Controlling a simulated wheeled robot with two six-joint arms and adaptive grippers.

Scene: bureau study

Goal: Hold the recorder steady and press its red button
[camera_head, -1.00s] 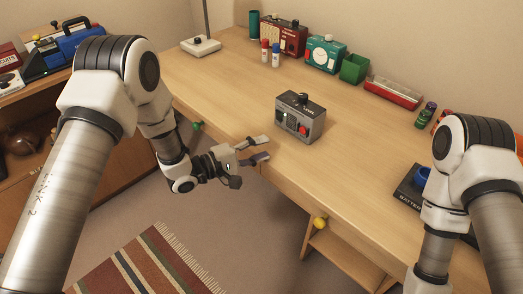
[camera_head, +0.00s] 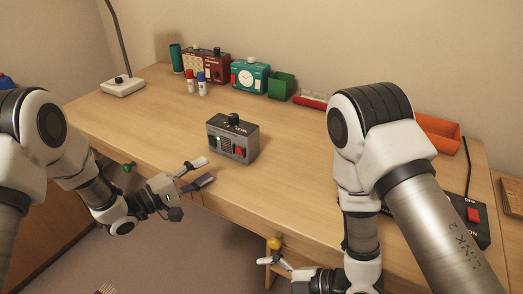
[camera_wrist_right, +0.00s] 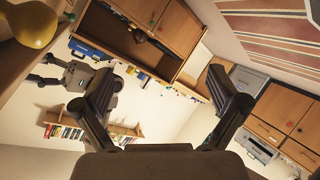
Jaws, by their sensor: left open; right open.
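The recorder (camera_head: 222,143) is a grey box with a black knob on top. It stands upright on the wooden desk, a little back from the front edge. Its red button (camera_head: 239,152) is on the right of the front face. My left gripper (camera_head: 199,173) is open and empty at the desk's front edge, in front and to the left of the recorder, not touching it. My right gripper (camera_head: 270,272) is low, below the desk edge near the yellow knob (camera_head: 275,243). The right wrist view shows its two fingers (camera_wrist_right: 161,76) spread with nothing between them.
A lamp base (camera_head: 123,86), a red radio (camera_head: 207,67), a teal clock (camera_head: 250,77) and a green bin (camera_head: 280,86) stand along the back. A switch box (camera_head: 473,215) and orange tray (camera_head: 438,133) lie right. The desk around the recorder is clear.

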